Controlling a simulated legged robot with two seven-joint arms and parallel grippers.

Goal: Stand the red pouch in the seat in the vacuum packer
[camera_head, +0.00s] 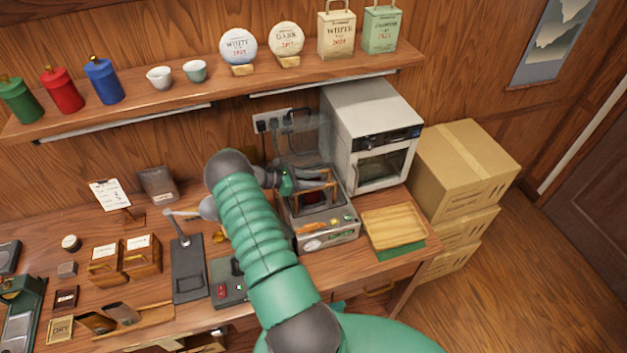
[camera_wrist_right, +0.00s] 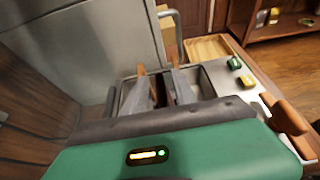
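The vacuum packer (camera_head: 328,234) stands on the bench under the shelf, its clear lid raised. A wooden frame (camera_head: 331,184) shows in its chamber, with a dark red patch behind it that may be the red pouch; I cannot tell surely. My right gripper (camera_head: 300,182) is at the chamber, partly hidden by my arm. In the right wrist view its fingers (camera_wrist_right: 163,90) reach down into the packer's metal chamber (camera_wrist_right: 212,80). Something dark lies between the fingers; I cannot tell whether they grip it. My left gripper is out of view.
A white oven-like appliance (camera_head: 372,135) stands close behind the packer. A wooden tray (camera_head: 393,226) lies to its right, with cardboard boxes (camera_head: 465,165) beyond. A dark stand with a lever (camera_head: 188,268) and wooden holders (camera_head: 107,264) occupy the left bench. The shelf (camera_head: 215,95) runs above.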

